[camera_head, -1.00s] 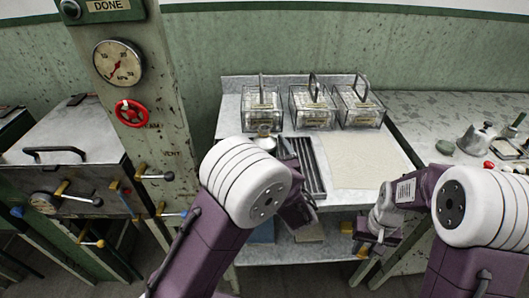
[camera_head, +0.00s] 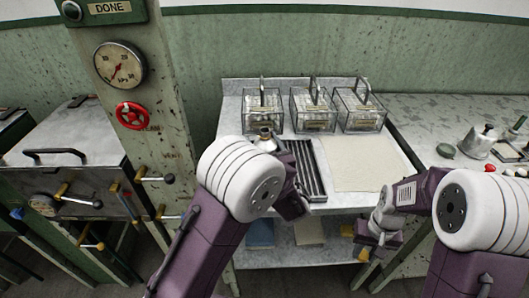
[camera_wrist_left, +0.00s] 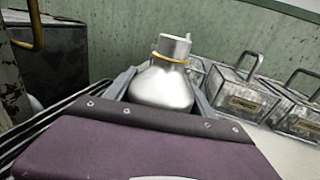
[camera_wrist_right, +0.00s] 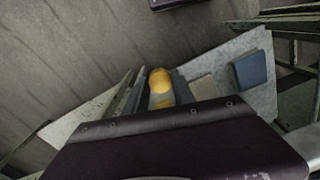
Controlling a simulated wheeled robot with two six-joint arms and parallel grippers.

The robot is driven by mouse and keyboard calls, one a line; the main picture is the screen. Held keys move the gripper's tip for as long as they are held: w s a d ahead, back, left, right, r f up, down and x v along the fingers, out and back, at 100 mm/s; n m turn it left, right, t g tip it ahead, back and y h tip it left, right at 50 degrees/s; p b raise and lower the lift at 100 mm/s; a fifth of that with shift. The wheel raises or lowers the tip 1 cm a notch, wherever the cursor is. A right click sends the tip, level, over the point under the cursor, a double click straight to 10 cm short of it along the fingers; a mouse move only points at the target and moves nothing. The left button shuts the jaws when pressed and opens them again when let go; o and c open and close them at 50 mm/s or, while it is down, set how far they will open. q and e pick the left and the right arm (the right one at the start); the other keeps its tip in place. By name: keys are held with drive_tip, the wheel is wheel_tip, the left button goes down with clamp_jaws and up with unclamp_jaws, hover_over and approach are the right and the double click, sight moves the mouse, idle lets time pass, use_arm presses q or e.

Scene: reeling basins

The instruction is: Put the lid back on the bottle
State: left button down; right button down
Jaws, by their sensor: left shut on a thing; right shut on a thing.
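The silver bottle (camera_wrist_left: 160,88) stands roughly upright between the fingers of my left gripper (camera_wrist_left: 161,96), which is shut on it. It has a rounded body, a short neck and a yellow band round the neck. Its neck also shows in the head view (camera_head: 265,134), behind my left arm, which hides those fingers. My right gripper (camera_wrist_right: 158,98) is shut on a rounded yellow thing (camera_wrist_right: 160,80), seemingly the lid, low in front of the table and well apart from the bottle. I cannot tell whether the bottle touches the table.
Several clear boxes with handles (camera_head: 314,122) stand at the table's back. A dark ribbed tray (camera_head: 306,172) and a pale cloth (camera_head: 358,163) lie in front. A side bench (camera_head: 440,117) holds small items at right. A post with a gauge (camera_head: 119,63) stands left.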

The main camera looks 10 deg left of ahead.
sight(262, 130)
use_arm(q)
drive_tip(key=shift+r, duration=0.1)
